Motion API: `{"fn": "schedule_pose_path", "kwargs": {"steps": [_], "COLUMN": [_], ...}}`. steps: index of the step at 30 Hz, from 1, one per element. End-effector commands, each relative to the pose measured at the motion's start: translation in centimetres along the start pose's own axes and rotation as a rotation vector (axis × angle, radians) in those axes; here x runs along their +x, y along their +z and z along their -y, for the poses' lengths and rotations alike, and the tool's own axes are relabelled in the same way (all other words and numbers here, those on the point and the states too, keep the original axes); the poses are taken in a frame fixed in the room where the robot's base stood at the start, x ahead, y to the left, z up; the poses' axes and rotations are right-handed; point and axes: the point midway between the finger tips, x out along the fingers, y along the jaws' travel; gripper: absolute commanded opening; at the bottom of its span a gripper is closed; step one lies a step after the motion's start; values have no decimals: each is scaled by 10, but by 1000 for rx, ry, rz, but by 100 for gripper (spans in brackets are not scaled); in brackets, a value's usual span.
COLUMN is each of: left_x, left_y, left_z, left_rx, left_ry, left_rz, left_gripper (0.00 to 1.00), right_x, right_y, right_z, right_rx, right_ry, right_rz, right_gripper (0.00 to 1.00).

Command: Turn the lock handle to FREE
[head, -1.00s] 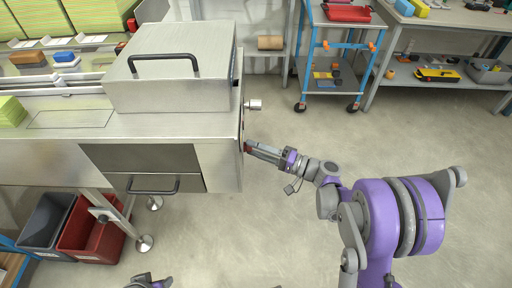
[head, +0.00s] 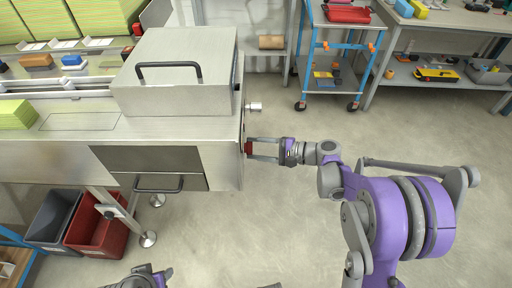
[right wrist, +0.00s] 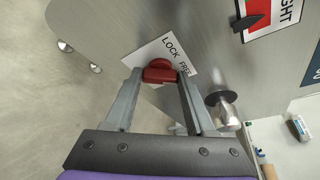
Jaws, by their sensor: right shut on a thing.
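The red lock handle (right wrist: 160,72) is on the end face of the steel machine, over a white label (right wrist: 160,52) with the words LOCK and FREE. My right gripper (right wrist: 159,74) is shut on the handle, one finger on each side of it. Which word the handle points to I cannot tell. In the head view the handle (head: 248,148) is a small red patch between the fingertips of my right gripper (head: 252,149) at the machine's right end. A grey and purple part of my left arm (head: 146,278) shows at the bottom edge; its fingers are not clear.
A round metal knob (right wrist: 222,97) sticks out close to the right finger; it also shows in the head view (head: 254,106). A blue trolley (head: 330,60) stands behind. The floor right of the machine is clear.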

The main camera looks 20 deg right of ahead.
Motion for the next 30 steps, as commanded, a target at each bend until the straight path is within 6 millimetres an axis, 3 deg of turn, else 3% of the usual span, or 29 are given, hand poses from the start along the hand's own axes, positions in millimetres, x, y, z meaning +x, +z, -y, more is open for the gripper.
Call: {"fn": "schedule_pose_path", "kwargs": {"steps": [9, 25, 26, 30], "left_x": [-3, -4, -4, -4], "left_y": [-1, -1, -1, -1], "left_z": [0, 0, 0, 0], "left_rx": [0, 0, 0, 0], "left_ry": [0, 0, 0, 0], "left_rz": [-1, -1, -1, -1], "left_gripper": [50, 50, 50, 50], "right_x": [0, 0, 0, 0], "right_y": [0, 0, 0, 0], "right_z": [1, 1, 1, 1], "right_rx": [106, 127, 127, 126], "right_ry": [45, 52, 52, 52], "right_rz": [1, 2, 2, 1], "right_gripper": [0, 0, 59, 84]}}
